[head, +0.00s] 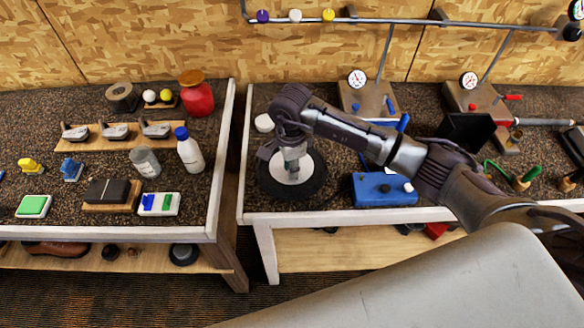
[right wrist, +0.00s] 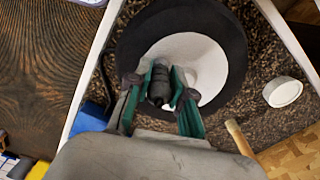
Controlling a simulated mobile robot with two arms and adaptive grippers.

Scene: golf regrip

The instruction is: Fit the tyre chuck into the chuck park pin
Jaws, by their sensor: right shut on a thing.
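My right gripper (head: 292,155) reaches in from the right and points down over a black tyre (head: 263,184) with a pale centre. In the right wrist view, its green-sided fingers (right wrist: 162,76) are shut on a dark ribbed cylinder (right wrist: 159,87), which looks like the tyre chuck. The cylinder lies in front of the white centre of the tyre (right wrist: 225,100); I cannot tell whether it touches it. I cannot make out the chuck park pin in either view. My left gripper is not in view.
A white round piece (head: 264,123) lies behind the tyre, and a blue box (head: 384,190) stands to its right. Gauge stands (head: 367,98) are at the back. The left table (head: 226,150) holds golf club heads, bottles and pads; a gap separates the tables.

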